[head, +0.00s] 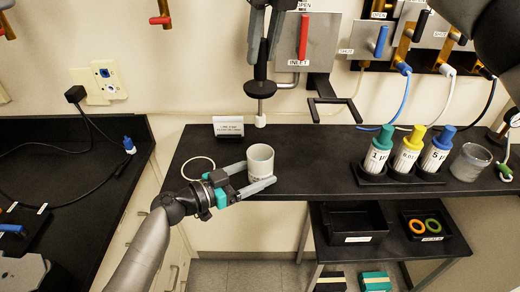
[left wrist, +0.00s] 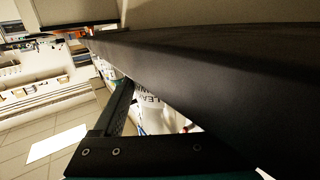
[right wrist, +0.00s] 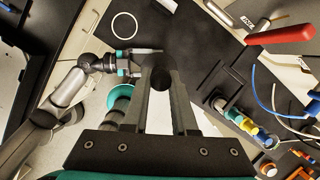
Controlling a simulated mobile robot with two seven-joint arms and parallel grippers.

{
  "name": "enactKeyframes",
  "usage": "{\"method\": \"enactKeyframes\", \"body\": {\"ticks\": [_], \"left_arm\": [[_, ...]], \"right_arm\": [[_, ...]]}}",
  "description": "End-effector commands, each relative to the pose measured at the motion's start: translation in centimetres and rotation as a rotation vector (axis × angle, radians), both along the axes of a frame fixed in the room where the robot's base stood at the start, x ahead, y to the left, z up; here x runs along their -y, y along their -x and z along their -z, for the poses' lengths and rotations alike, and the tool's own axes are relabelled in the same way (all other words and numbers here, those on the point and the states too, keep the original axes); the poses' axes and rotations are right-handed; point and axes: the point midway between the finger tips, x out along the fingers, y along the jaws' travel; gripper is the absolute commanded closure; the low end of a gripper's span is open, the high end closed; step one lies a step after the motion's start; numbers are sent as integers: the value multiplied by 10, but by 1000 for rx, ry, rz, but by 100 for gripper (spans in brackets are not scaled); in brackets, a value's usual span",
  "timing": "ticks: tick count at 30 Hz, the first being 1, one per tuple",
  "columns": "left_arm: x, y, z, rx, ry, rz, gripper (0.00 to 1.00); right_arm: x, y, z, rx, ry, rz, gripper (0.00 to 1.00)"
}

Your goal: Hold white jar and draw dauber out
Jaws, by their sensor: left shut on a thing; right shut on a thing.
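The white jar (head: 260,160) stands upright and open-topped at the front edge of the black bench. My left gripper (head: 258,187) is shut around its lower body from the left. In the left wrist view, a white surface with dark letters (left wrist: 150,106) shows between the dark fingers. The dauber (head: 260,88) has a black disc, a thin stem and a white tip (head: 260,121). It hangs upright from my right gripper (head: 264,42), shut on its upper part. The tip appears above the jar's mouth, apart from it. In the right wrist view, the dauber's dark top (right wrist: 160,80) sits between the fingertips.
A black rack (head: 400,178) holds bottles with teal, yellow and blue caps, right of the jar. A clear cup (head: 470,162) stands beyond it. A small sign (head: 228,126) and a white ring (head: 197,168) are left of the jar. Trays (head: 355,222) sit on a lower shelf.

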Motion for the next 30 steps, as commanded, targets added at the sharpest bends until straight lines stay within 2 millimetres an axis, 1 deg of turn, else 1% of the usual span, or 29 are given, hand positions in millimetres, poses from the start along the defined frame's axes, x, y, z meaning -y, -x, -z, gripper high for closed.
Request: {"method": "enactKeyframes", "body": {"ticks": [1,2,3,9,16,20,23,30], "left_arm": [[-1,2,6,-8,-9,1,100],[-1,2,6,-8,-9,1,100],[-1,2,6,-8,-9,1,22],[0,1,3,-5,-5,0,0],[-1,1,1,-2,-2,0,0],[-8,5,1,-2,-2,-1,0],[-20,14,0,-3,-5,-1,0],[-62,44,-5,-4,-6,-1,0]], "right_arm": [[0,0,0,0,0,0,100],[0,0,0,0,0,0,100],[0,0,0,0,0,0,100],[0,0,0,0,0,0,100],[0,0,0,0,0,0,100],[0,0,0,0,0,0,100],[0,0,0,0,0,0,100],[0,0,0,0,0,0,100]]}}
